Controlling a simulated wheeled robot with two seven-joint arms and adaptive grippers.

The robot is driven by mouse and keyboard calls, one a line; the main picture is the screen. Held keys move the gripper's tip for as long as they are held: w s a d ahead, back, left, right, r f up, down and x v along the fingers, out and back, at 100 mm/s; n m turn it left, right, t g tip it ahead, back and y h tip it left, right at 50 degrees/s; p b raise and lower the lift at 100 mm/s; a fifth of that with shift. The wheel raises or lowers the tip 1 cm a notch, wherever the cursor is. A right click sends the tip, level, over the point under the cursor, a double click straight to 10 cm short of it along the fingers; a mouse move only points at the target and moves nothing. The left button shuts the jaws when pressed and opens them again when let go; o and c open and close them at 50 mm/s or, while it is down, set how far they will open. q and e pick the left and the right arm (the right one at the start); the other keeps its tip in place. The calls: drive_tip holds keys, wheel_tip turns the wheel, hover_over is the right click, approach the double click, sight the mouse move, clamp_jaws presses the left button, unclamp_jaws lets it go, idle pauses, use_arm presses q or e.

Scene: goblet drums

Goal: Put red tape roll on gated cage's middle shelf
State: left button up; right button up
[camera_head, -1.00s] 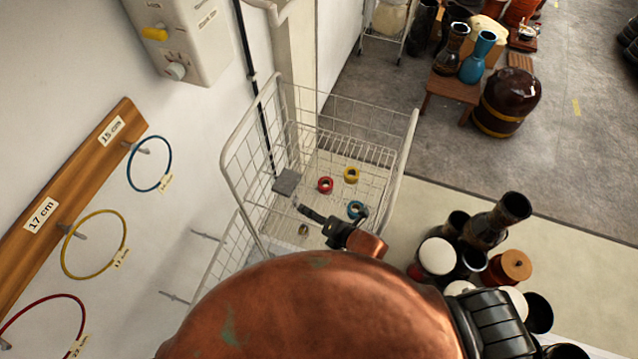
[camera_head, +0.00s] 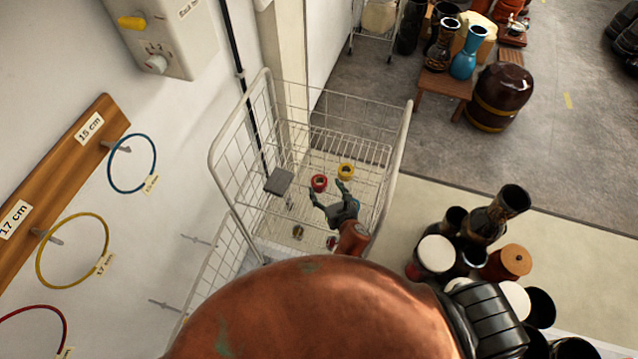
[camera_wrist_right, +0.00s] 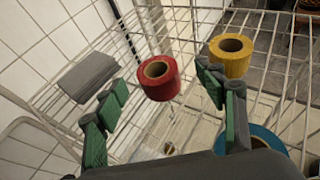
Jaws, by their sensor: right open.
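The red tape roll (camera_head: 319,187) sits on the upper wire shelf of the white wire cage (camera_head: 403,150). It also shows in the right wrist view (camera_wrist_right: 160,88), upright on its flat side with its hole facing up. My right gripper (camera_head: 328,191) is open and empty inside the cage, close to the red roll. In the wrist view the roll appears between and beyond the fingers, with a gap on both sides. Lower levels show through the mesh; I cannot clearly tell the middle shelf. My left gripper is not in view.
A yellow tape roll (camera_head: 346,174) stands right beside the red one. A blue tape roll (camera_wrist_right: 262,142) is partly hidden by my right gripper. A grey block (camera_head: 279,181) lies left. Small rolls (camera_head: 298,232) show lower. Drums (camera_head: 436,254) crowd the cage's right.

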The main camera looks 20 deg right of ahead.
sight(320, 183)
drive_tip(key=shift+a+f+x, duration=0.15)
drive_tip(key=shift+f+x, duration=0.05)
drive_tip(key=shift+x, duration=1.35)
drive_tip(key=shift+a+f+x, duration=0.15)
drive_tip(key=shift+x, duration=1.35)
drive_tip(key=shift+s, duration=0.2)
drive_tip(key=shift+c, duration=0.5)
drive_tip(key=c, duration=1.3)
drive_tip(key=shift+r, duration=0.1)
